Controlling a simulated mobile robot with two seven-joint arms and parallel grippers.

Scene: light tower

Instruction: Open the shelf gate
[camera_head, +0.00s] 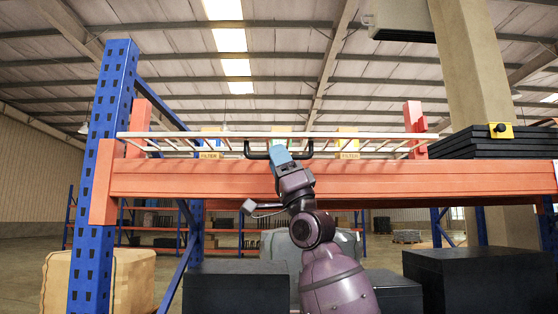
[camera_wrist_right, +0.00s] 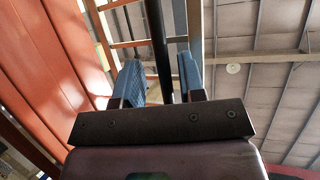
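The shelf gate (camera_head: 210,134) is a wide pale frame with thin bars, seen nearly edge-on just above the orange beam. A black handle (camera_head: 308,153) sits at its middle, partly hidden by my right gripper. My right gripper (camera_head: 280,153), with blue fingers, reaches up in front of the beam to the handle. In the right wrist view the black handle bar (camera_wrist_right: 159,45) passes between the two blue fingers (camera_wrist_right: 163,80). Narrow gaps show on both sides of the bar, so the fingers look open around it. My left gripper is not in view.
The orange beam (camera_head: 400,178) crosses just behind my right arm, joined to a blue upright (camera_head: 97,200) at left. Yellow FILTER labels (camera_head: 209,155) show behind the gate. Black stacked panels (camera_head: 480,143) lie at right. Dark boxes (camera_head: 238,292) stand below.

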